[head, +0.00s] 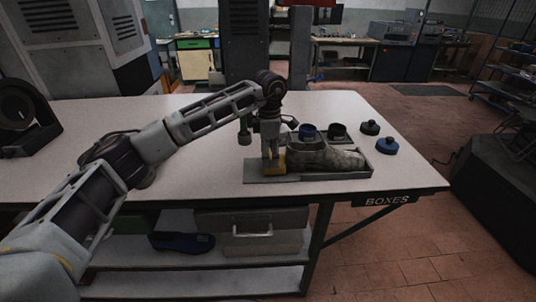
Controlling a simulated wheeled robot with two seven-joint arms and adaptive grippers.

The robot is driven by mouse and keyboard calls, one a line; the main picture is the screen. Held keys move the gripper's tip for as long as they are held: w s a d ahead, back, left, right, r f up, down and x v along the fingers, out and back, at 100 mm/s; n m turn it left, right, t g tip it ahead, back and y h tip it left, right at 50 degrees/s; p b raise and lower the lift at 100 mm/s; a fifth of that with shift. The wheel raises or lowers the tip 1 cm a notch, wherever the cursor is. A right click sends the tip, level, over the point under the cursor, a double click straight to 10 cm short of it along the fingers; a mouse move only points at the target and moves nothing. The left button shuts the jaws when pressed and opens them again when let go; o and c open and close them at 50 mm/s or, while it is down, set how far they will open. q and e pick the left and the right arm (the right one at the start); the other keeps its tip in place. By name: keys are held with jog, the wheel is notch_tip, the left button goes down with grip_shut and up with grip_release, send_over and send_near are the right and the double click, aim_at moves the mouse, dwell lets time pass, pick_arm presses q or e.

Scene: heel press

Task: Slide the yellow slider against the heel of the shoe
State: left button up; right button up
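The shoe (328,158), grey-green and mottled, lies in a flat grey fixture (312,177) near the front right of the table. Its heel end is at the left and its toe at the right. The yellow slider (277,168) is on the fixture at the shoe's heel end. Whether it touches the heel is too small to tell. My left gripper (270,154) points down at the slider, its fingertips at or just above it and hiding part of it. The fingers look close together, but their opening is unclear. My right gripper is not in view.
Behind the shoe stand a blue cup-like part (307,131) and a dark one (337,130). Two knob-like parts, dark (370,127) and blue (387,146), lie to the right. The table (210,185) is clear left of the fixture. A grey case (262,239) sits on the shelf below.

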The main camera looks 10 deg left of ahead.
pick_arm(q)
jog(key=shift+o, duration=0.6)
jog(key=shift+a, duration=0.1)
jog(key=shift+r, duration=0.1)
notch_tip(320, 180, up, 12)
dwell(0.3)
jog(key=shift+f, duration=0.2)
